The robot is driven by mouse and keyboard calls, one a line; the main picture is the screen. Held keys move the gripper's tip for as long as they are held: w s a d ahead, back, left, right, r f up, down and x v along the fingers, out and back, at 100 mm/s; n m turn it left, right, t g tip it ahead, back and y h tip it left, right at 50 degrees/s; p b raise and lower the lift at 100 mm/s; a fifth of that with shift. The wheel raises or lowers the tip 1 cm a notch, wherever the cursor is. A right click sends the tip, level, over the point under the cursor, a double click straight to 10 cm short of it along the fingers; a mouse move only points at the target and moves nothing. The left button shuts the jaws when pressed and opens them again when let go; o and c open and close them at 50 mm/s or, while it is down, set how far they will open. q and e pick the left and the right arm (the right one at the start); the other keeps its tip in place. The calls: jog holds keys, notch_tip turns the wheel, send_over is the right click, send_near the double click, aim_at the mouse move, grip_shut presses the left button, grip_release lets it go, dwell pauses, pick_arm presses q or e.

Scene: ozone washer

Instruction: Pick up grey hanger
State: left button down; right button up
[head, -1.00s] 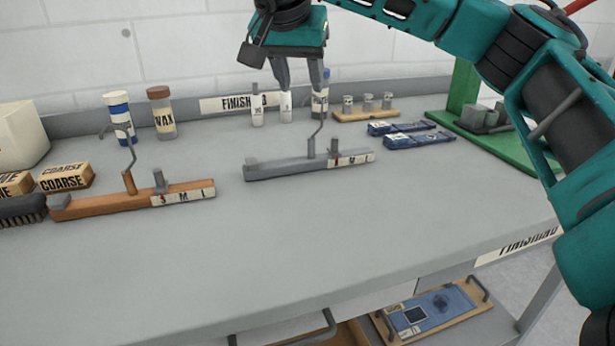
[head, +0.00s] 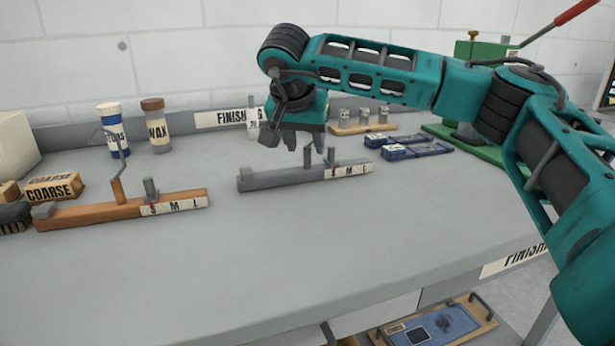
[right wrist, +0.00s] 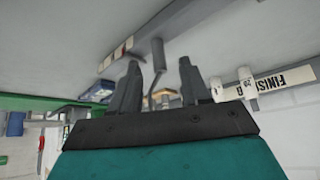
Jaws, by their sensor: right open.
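The grey hanger (head: 285,178) lies on the bench in the middle of the head view. It is a bar with a white S M L label and a short peg near the label. Its thin hook rod stands up from the bar, and the hook's top is hidden by my right gripper. My right gripper (head: 306,146) points down, open, just above the bar around the hook. The right wrist view shows the open fingers (right wrist: 158,67) with the thin hook rod (right wrist: 152,98) between them. The bar (right wrist: 175,20) lies beyond the fingertips. My left gripper is not in view.
A brown hanger (head: 110,208) with its own hook lies to the left. Behind stand a blue-and-white can (head: 113,130) and a WAX jar (head: 156,128). Blue packets (head: 405,146) lie right of the grey hanger. The front of the bench (head: 270,255) is clear.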

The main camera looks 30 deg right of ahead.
jog(key=shift+w+d+f, duration=0.2)
jog(key=shift+d+f, duration=0.05)
jog(key=shift+f, duration=0.15)
grip_shut()
dwell(0.4)
